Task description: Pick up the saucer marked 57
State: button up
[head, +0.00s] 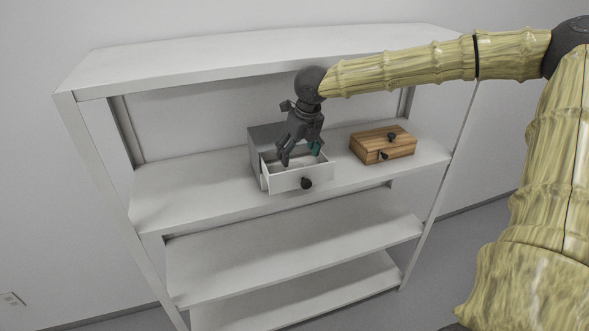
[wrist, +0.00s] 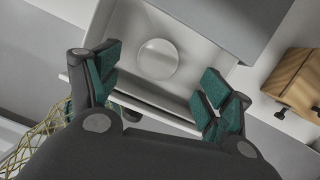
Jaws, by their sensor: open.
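A pale round disc, which looks like a saucer (wrist: 158,59), lies flat inside the open white drawer (wrist: 118,32). No number can be read on it. In the head view the drawer (head: 290,182) is pulled out of a grey cabinet, and the saucer cannot be made out there. My gripper (head: 300,157) points down over the open drawer. In the wrist view my gripper (wrist: 160,80) has its green-padded fingers spread wide with nothing between them. The saucer shows beyond the fingertips, roughly centred between them and apart from both.
The grey cabinet (head: 258,138) stands on a white shelf unit (head: 190,195), with a shelf board above it. A wooden box (head: 383,148) with dark knobs stands to the right, and it also shows in the wrist view (wrist: 297,80). A dark knob (head: 306,183) sticks out from the drawer front.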

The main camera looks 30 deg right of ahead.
aim_at(297, 165)
jog(key=shift+w+f+p, duration=0.1)
jog(key=shift+f+p, duration=0.5)
jog(key=shift+f, duration=0.15)
jog(key=shift+p+x, duration=0.65)
jog(key=shift+x, duration=1.35)
jog(key=c, duration=1.1)
